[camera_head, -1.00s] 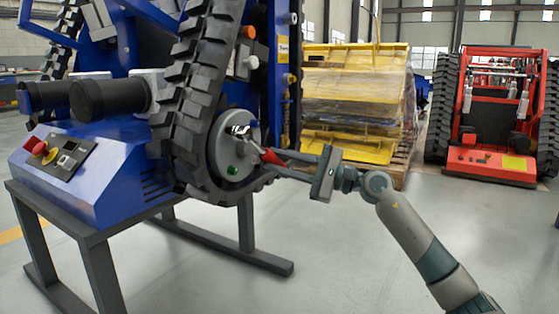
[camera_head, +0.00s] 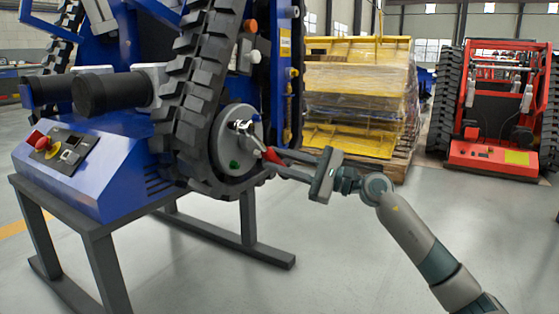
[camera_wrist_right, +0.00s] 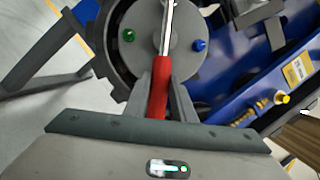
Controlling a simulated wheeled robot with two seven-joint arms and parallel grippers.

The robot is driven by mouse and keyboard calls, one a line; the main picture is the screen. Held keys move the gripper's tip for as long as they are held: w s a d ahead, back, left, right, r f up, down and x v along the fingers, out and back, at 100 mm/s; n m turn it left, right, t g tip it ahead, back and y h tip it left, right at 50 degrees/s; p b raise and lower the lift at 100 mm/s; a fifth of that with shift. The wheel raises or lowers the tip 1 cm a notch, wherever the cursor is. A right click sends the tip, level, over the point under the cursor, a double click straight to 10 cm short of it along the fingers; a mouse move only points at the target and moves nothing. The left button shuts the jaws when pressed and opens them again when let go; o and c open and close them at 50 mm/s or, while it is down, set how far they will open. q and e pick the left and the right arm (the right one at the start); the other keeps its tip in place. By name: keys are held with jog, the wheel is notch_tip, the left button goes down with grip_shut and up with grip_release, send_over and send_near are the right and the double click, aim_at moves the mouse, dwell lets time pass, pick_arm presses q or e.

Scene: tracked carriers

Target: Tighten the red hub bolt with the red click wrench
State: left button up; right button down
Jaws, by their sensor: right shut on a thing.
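The red click wrench has a red handle (camera_head: 271,155) and a bright metal shaft and head (camera_head: 243,128) lying over the face of the grey wheel hub (camera_head: 226,148). My right gripper (camera_head: 284,161) is shut on the handle, just in front of the hub. In the right wrist view the red handle (camera_wrist_right: 160,86) stands between the two fingers (camera_wrist_right: 162,100), with the shaft running up across the hub. A green bolt (camera_wrist_right: 128,36) and a blue bolt (camera_wrist_right: 200,44) show on either side of the shaft. I cannot make out the red hub bolt. My left gripper is not in view.
The hub sits inside a black rubber track (camera_head: 192,100) on a blue carrier carried by a dark stand (camera_head: 95,250). A control box with a red button (camera_head: 35,138) is at left. A wrapped yellow pallet load (camera_head: 355,90) and a red tracked machine (camera_head: 492,155) stand behind. The floor at right is clear.

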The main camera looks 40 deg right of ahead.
jog(key=shift+a, duration=0.15)
jog(key=shift+s+a+f+m, duration=0.1)
jog(key=shift+a+f+m, duration=0.05)
jog(key=shift+f+m, duration=0.15)
jog(key=shift+d+r, duration=0.2)
jog(key=shift+r, duration=0.1)
dwell(0.3)
jog(key=shift+d, duration=0.1)
jog(key=shift+r+b+v, duration=0.15)
jog(key=shift+b+v, duration=0.1)
jog(key=shift+v, duration=0.55)
jog(key=shift+r+b+v, duration=0.15)
jog(key=shift+b+v, duration=0.05)
jog(key=shift+v, duration=0.65)
jog(key=shift+s, duration=0.3)
